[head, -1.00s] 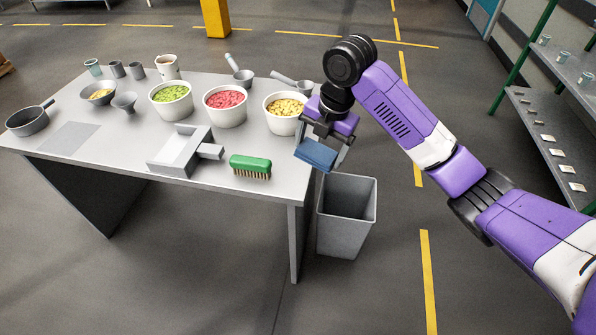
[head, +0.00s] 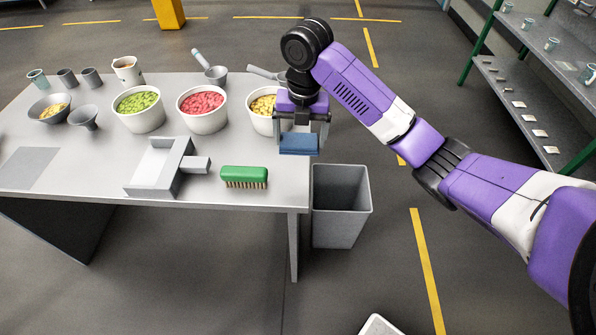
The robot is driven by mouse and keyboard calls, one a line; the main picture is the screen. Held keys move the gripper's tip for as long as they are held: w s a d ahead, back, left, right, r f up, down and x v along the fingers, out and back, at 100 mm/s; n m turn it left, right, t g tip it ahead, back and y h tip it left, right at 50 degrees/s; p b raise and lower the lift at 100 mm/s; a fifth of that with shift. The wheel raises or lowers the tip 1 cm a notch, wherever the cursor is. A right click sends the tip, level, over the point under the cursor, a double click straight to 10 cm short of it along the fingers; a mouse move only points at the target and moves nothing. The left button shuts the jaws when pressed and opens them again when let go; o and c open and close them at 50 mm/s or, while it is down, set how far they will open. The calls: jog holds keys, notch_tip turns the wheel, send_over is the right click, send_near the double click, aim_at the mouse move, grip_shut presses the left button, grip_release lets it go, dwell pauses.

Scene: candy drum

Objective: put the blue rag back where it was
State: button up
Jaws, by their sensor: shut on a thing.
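The blue rag (head: 299,144) is a folded block held in my gripper (head: 301,138). My gripper points down and is shut on the rag, one finger at each side of it. The rag shows at the right end of the grey table (head: 250,197), in front of the bowl of yellow candy and right of the green brush. How high it is above the tabletop is hard to tell from this view.
A green brush (head: 245,177) and a grey tray-like scoop (head: 160,170) lie near the table's front edge. Bowls of green candy (head: 140,121), red candy (head: 203,117) and yellow candy (head: 260,122) stand behind. A grey bin (head: 340,215) stands on the floor beside the table's right end.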

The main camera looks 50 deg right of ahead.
jog(key=b, duration=0.3)
send_over(299, 177)
notch_tip(299, 177, down, 8)
jog(key=shift+s+f, duration=0.1)
jog(key=shift+d+f, duration=0.1)
jog(key=shift+f+p, duration=0.3)
jog(key=shift+f, duration=2.05)
jog(key=o, duration=1.1)
jog(key=shift+o, duration=0.2)
